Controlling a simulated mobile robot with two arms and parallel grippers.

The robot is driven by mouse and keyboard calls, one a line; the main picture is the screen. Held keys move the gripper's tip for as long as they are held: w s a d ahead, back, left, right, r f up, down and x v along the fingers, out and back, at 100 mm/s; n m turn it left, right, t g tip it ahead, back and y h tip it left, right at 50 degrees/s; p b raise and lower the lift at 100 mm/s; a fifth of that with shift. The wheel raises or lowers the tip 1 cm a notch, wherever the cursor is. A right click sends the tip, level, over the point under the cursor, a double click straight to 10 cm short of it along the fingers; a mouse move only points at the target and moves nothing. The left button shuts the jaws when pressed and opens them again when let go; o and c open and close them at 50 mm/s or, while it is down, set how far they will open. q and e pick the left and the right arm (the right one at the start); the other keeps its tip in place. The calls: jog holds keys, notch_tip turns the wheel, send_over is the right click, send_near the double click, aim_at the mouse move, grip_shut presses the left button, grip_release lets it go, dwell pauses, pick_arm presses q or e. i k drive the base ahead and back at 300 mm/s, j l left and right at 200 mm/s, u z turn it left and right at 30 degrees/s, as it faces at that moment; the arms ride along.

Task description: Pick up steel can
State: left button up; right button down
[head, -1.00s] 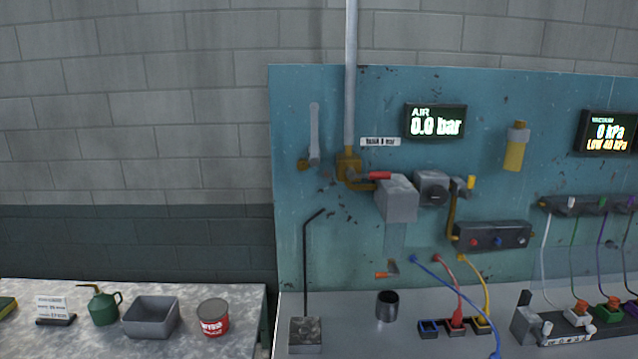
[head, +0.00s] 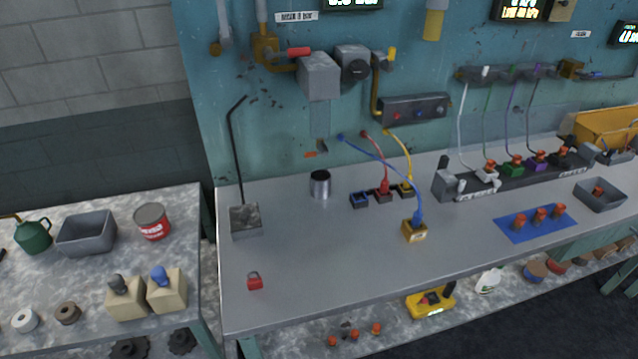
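The steel can (head: 320,186) is a small, open-topped grey metal cylinder. It stands upright on the grey workbench (head: 285,285), near the back, below the teal panel. Neither of my grippers shows in the head view.
A grey block with a bent black rod (head: 246,221) stands left of the can. A yellow block with a blue hose (head: 414,230) stands to the right. A red-labelled tin (head: 152,221) is on the left table. The bench's front middle is clear.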

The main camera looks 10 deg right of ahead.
aim_at(320, 178)
jog(key=k+l+u, duration=0.55)
jog(key=l+u, duration=0.2)
jog(key=k+l+u, duration=0.35)
